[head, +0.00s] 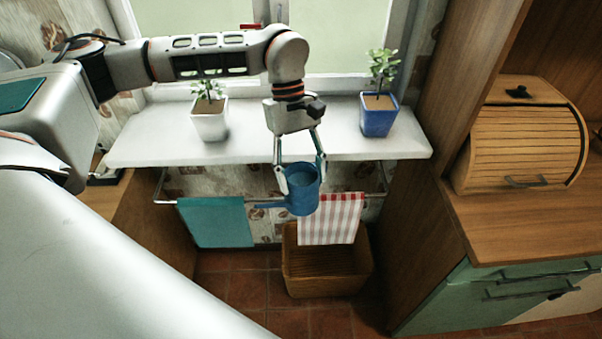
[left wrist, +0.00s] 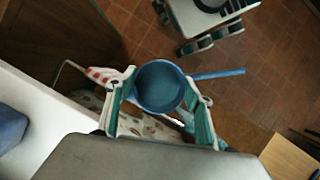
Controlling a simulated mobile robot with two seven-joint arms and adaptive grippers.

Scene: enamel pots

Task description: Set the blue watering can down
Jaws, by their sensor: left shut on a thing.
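The blue watering can (head: 302,190) hangs in the air in front of the white windowsill, roughly upright, with its spout pointing left in the head view. My left gripper (head: 301,178) is shut on it, one finger on each side of its body. In the left wrist view the can (left wrist: 160,87) shows its round open top between the fingers of the gripper (left wrist: 160,100), with the spout out to the right. My right gripper is not in view.
A white pot (head: 210,126) and a blue pot (head: 378,122) with plants stand on the windowsill (head: 290,145), with bare room between. Below are a rail with a teal towel (head: 215,222) and striped towel (head: 330,218), and a wooden crate (head: 326,284). A bread box (head: 524,145) stands right.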

